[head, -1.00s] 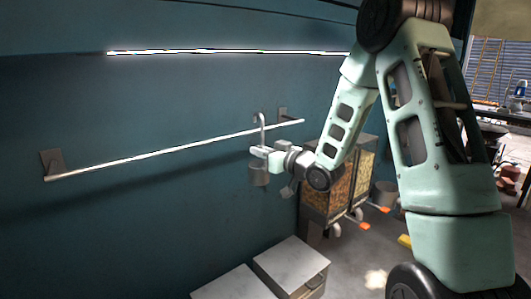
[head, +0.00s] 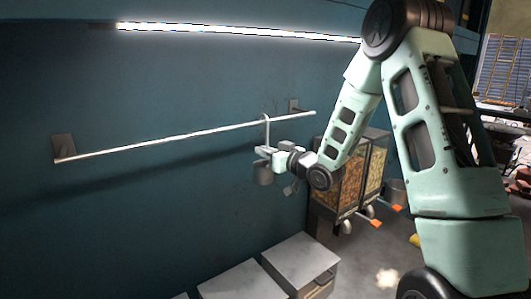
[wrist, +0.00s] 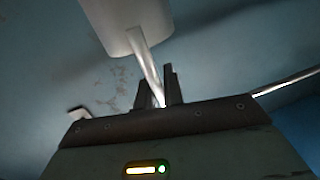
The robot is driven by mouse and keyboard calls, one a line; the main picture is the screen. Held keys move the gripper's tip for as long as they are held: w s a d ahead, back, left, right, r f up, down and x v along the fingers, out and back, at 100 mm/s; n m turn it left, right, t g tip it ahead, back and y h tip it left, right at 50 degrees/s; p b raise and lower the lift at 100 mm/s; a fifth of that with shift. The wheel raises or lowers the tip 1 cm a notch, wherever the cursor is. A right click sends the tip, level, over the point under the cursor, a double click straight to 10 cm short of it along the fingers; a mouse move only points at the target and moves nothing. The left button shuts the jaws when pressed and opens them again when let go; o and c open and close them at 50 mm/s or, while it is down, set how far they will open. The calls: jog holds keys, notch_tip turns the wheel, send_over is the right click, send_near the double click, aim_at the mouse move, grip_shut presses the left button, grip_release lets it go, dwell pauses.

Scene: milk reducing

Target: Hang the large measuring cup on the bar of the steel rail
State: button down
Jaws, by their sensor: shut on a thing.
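The large measuring cup (head: 265,176) is a grey metal cup with a long upright handle ending in a hook (head: 266,118). My gripper (head: 264,152) is shut on the handle, above the cup's bowl. In the wrist view the fingers (wrist: 159,88) close around the handle (wrist: 147,62), and the bowl (wrist: 112,25) shows beyond them. The steel rail's bar (head: 170,139) runs along the wall; it also shows in the wrist view (wrist: 290,83). The hook's top overlaps the bar near its right end in the head view; whether it touches the bar I cannot tell.
Wall brackets (head: 64,147) hold the bar's ends. A lit strip (head: 230,31) runs above it. Grey boxes (head: 300,262) stand below, and clear-fronted dispensers (head: 349,180) stand at the right, close to my arm. The bar's left and middle are clear.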

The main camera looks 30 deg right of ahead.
dwell(0.3)
jog(key=c, duration=1.4)
grip_release()
jog(key=shift+f, duration=0.1)
jog(key=shift+c, duration=0.2)
jog(key=shift+s, duration=0.1)
jog(key=b+v, duration=1.3)
jog(key=v, duration=0.4)
jog(key=shift+s, duration=0.15)
